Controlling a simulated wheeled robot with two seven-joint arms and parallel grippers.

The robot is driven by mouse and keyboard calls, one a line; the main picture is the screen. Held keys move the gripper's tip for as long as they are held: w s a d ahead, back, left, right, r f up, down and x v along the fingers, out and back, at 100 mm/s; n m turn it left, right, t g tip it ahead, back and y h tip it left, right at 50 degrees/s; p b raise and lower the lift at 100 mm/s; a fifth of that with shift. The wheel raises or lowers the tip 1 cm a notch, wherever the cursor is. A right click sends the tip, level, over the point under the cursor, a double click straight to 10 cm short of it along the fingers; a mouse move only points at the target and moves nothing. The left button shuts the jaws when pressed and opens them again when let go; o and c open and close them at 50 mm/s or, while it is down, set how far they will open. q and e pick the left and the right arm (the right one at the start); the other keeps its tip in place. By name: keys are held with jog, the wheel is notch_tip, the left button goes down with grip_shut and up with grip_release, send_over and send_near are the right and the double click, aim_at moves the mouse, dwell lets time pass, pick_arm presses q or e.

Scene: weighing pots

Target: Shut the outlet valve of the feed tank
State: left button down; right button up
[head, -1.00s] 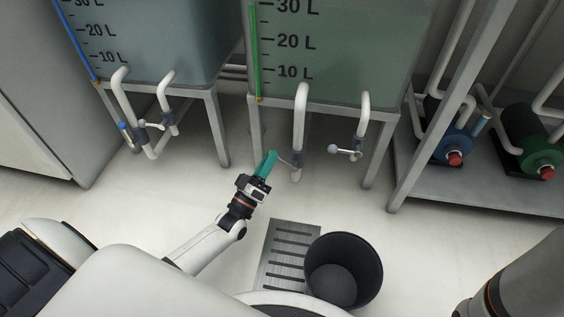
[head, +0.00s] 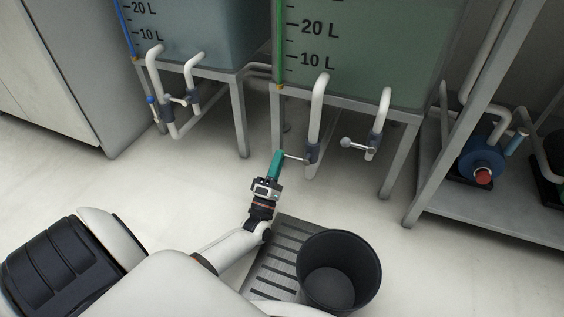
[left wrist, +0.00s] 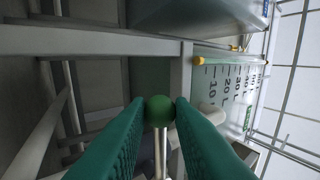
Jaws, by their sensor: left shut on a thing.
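The tank with the green stripe (head: 380,50) stands on a grey frame, with a white outlet pipe (head: 317,105) at its left front. A grey valve (head: 311,153) sits low on that pipe, and its thin lever (head: 295,157) points left, across the pipe. My left gripper (head: 279,156) is at the lever's outer end. In the left wrist view a green ball knob (left wrist: 159,110) sits between the teal fingers, which are shut on it. The pictures do not label which tank is the feed tank. My right gripper is out of view.
A second pipe and valve with a pale knob (head: 346,142) are to the right. The tank with the blue stripe (head: 195,30) has a blue-knobbed valve (head: 151,100). A pump rack (head: 510,215) is at right.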

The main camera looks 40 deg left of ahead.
pick_arm(q)
jog(key=shift+f, duration=0.1)
dwell(0.3)
jog(key=c, duration=1.3)
grip_release()
notch_tip(320, 180, up, 10)
jog(key=p, duration=0.8)
